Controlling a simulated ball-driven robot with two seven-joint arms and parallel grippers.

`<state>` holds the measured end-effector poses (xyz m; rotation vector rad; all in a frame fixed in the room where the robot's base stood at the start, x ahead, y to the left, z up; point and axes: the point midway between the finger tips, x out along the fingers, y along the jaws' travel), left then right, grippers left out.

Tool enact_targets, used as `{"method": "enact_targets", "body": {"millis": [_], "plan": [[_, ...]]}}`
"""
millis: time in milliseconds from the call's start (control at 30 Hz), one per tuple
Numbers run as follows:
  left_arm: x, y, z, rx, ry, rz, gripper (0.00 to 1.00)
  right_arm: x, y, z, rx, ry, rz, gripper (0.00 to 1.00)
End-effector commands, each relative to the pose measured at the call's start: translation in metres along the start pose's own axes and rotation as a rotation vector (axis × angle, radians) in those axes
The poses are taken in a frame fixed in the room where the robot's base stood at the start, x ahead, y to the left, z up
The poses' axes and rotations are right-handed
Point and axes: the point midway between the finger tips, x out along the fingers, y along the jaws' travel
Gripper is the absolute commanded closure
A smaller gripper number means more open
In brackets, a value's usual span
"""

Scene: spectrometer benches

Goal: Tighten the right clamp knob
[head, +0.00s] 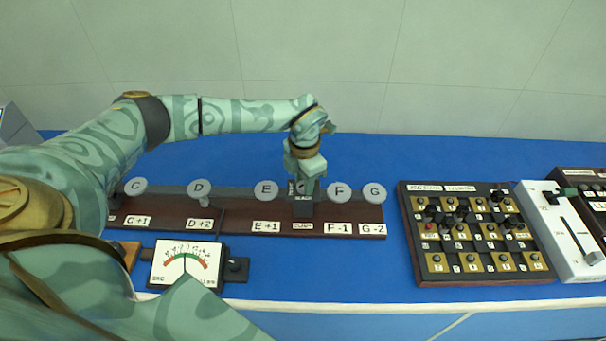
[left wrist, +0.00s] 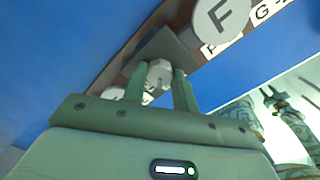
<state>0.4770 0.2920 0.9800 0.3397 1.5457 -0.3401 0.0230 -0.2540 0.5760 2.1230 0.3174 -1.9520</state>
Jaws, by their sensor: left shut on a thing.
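A dark rail (head: 225,192) on the blue bench carries several grey discs lettered C to G. Between disc E (head: 265,191) and disc F (head: 339,191) sits a small dark block (head: 303,207) with a white label. My left gripper (head: 304,186) points down at this block from above. In the left wrist view its two green fingers are shut on a pale round knob (left wrist: 159,74), one on each side. The knob sits against the block (left wrist: 172,48). The fingers hide part of it. Which knob is the right one cannot be told.
A meter with a dial (head: 184,264) stands in front of the rail. A panel of several black knobs (head: 470,278) stands to the right, beside a white slider box (head: 566,232). Disc F (left wrist: 222,16) is close to my fingers. Blue bench behind the rail is clear.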

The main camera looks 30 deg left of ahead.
Motion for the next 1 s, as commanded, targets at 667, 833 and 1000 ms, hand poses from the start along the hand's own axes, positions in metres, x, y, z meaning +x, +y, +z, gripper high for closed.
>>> {"method": "enact_targets", "body": {"millis": [667, 833, 1000], "plan": [[-0.004, 0.0, 0.001, 0.599, -0.004, 0.004, 0.94, -0.037, 0.0, -0.009, 0.001, 0.013, 0.0, 0.64], [-0.003, 0.0, 0.001, 0.697, -0.004, 0.004, 0.94, -0.041, 0.0, -0.01, 0.001, 0.014, 0.001, 0.64], [-0.002, 0.0, 0.001, 0.761, -0.004, 0.005, 0.94, -0.043, 0.0, -0.01, 0.001, 0.015, 0.001, 0.64]]}}
